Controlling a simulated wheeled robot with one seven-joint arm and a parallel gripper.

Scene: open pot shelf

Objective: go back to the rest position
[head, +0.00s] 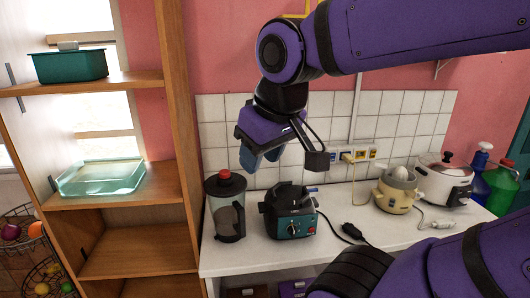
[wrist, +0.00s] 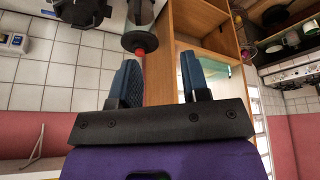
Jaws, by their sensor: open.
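My gripper (head: 262,157) hangs from my purple arm in front of the white tiled wall, above the counter. In the wrist view its two dark blue fingers (wrist: 159,75) stand well apart with nothing between them. In the head view the fingers point down, up and to the right of the red-topped jar (head: 225,208). The red knob and part of the jar also show beyond the fingertips in the wrist view (wrist: 140,50). My gripper appears to touch nothing.
A wooden open shelf (head: 185,120) stands at left, bearing a teal pot (head: 70,66) and a glass dish (head: 102,178). The white counter (head: 350,222) holds a dark appliance (head: 290,212), a juicer (head: 395,190), a white cooker (head: 440,182) and bottles (head: 500,187).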

